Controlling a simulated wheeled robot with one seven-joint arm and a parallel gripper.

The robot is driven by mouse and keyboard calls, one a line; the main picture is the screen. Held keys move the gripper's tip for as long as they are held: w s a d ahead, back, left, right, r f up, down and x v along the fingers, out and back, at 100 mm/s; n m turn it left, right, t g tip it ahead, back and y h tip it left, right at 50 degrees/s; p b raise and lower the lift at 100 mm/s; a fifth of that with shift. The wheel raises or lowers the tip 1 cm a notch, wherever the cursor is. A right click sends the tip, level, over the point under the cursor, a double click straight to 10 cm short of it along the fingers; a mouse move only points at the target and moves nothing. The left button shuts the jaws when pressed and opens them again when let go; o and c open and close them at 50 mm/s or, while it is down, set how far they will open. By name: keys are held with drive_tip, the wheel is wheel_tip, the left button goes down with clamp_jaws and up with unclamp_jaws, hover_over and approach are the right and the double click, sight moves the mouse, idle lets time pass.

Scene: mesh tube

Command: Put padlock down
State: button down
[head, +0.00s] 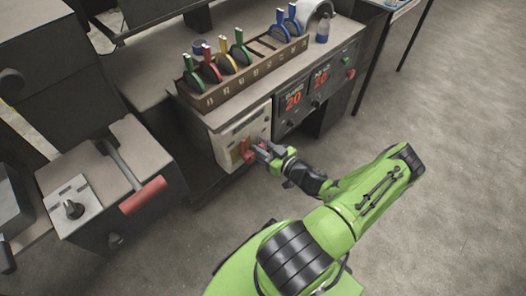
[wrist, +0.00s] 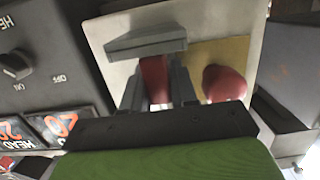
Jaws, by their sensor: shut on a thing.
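My gripper (head: 259,149) is at the front of a pale switch panel (head: 228,139). It is shut on a red piece that looks like the padlock (wrist: 154,80). In the wrist view, the grey fingers stand on both sides of it and hide its edges. I cannot tell whether it touches the panel. A rounded red part (wrist: 223,83) sits on a yellow plate (wrist: 218,54) to the right of the fingers. In the head view, a red part (head: 246,154) shows just left of my gripper.
A rack (head: 235,88) of several coloured-handled items stands on the bench above the panel. A control box with red digits (head: 293,97) is to the panel's right. Open floor (head: 430,200) lies at the right.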

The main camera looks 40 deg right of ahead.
drive_tip(key=shift+f, duration=0.55)
drive_tip(key=shift+r, duration=0.15)
drive_tip(key=c, duration=0.9)
unclamp_jaws()
